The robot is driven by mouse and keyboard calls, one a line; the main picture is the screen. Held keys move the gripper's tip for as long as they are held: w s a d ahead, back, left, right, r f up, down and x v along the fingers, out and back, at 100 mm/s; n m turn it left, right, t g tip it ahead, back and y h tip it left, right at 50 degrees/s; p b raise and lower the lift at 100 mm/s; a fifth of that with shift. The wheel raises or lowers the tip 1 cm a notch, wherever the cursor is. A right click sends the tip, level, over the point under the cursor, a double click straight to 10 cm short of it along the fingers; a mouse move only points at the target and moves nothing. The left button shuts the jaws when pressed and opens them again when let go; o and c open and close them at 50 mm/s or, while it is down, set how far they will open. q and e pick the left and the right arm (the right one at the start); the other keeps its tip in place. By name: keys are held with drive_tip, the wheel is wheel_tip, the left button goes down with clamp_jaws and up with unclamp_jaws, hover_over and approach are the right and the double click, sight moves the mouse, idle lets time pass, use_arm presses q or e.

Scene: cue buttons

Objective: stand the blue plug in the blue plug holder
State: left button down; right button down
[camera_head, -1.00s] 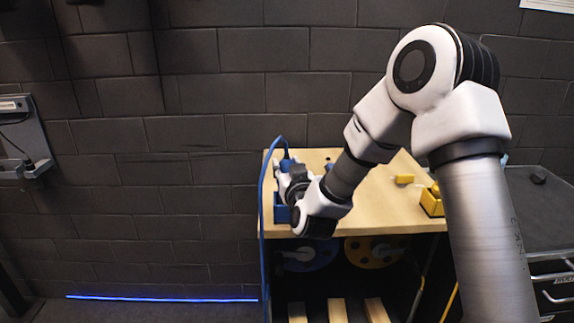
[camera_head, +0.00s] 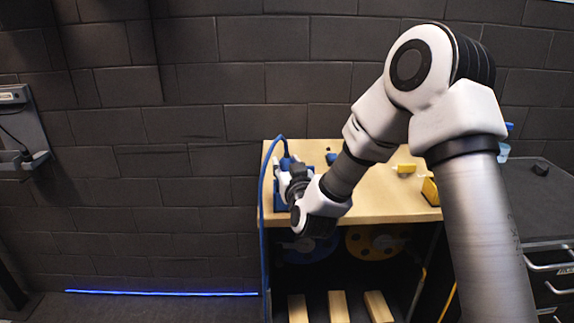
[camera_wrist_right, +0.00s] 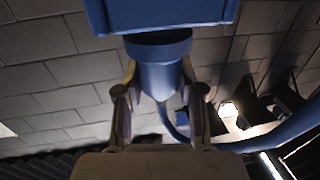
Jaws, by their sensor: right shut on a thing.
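The blue plug (camera_wrist_right: 163,80) is between the two fingers of my right gripper (camera_wrist_right: 158,70), which is shut on it. In the head view the plug (camera_head: 288,162) is at the table's left end, with its blue cable arching from its top. The blue plug holder (camera_head: 280,195) is just below it, partly hidden by my right gripper (camera_head: 283,177). In the wrist view a wide blue block, apparently the holder (camera_wrist_right: 160,14), overlaps the plug's far end. I cannot tell how deep the plug sits in it. My left gripper is not in view.
The blue cable (camera_head: 262,215) hangs down the left side of the wooden table (camera_head: 370,205). A yellow plug (camera_head: 405,168) and yellow holder (camera_head: 430,191) are at the right. A small blue piece (camera_head: 331,158) is behind my arm. A dark cabinet (camera_head: 545,205) stands at right.

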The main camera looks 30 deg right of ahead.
drive_tip(key=shift+f, duration=0.35)
drive_tip(key=c, duration=0.6)
unclamp_jaws()
drive_tip(key=shift+c, duration=0.2)
drive_tip(key=shift+s, duration=0.1)
drive_tip(key=v, duration=0.7)
drive_tip(key=shift+s+a, duration=0.1)
